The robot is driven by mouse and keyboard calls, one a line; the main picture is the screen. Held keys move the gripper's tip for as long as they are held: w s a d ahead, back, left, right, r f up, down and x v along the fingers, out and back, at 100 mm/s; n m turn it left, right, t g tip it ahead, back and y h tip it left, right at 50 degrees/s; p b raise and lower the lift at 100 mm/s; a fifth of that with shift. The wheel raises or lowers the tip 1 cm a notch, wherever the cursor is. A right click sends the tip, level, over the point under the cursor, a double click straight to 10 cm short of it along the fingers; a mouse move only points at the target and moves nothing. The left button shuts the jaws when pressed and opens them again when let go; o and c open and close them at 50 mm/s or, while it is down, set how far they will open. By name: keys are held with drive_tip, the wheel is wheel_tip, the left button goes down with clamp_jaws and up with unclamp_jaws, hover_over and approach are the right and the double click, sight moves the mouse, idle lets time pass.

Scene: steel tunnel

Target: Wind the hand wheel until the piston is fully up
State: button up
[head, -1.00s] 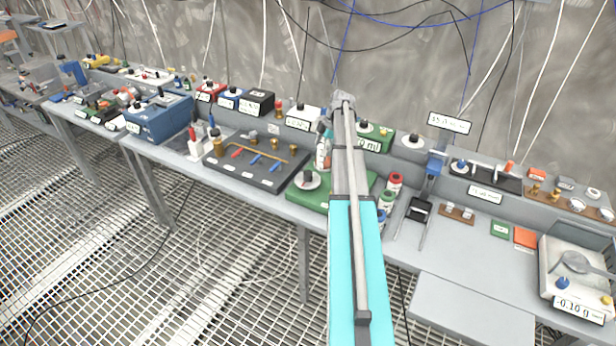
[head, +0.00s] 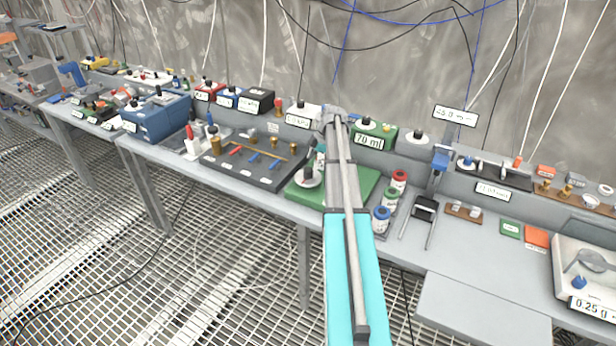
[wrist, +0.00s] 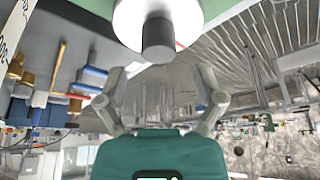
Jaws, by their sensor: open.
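A white round hand wheel (head: 306,180) with a dark upright knob (head: 311,172) sits at the left end of a green base (head: 356,183) on the bench. In the wrist view the wheel (wrist: 190,12) is cut off by the top edge, and its dark grey knob (wrist: 157,38) points toward the camera. My gripper (wrist: 161,73) is open and empty, its two fingers spread either side below the knob, apart from it as far as I can tell. In the head view my arm hides most of the gripper and part of the base. I cannot make out the piston.
A green box reading 70 ml (head: 369,138) stands behind my arm. Several capped jars (head: 390,199) stand right of the base. A dark tray with brass posts (head: 250,165) lies to the left. A scale (head: 583,262) is at the far right.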

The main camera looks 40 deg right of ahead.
sight(309, 170)
drive_tip(key=shift+b+x, duration=1.75)
drive_tip(key=shift+x, duration=0.45)
drive_tip(key=c, duration=1)
drive_tip(key=shift+a, duration=0.45)
drive_tip(key=shift+c, duration=0.7)
drive_tip(key=shift+d, duration=0.25)
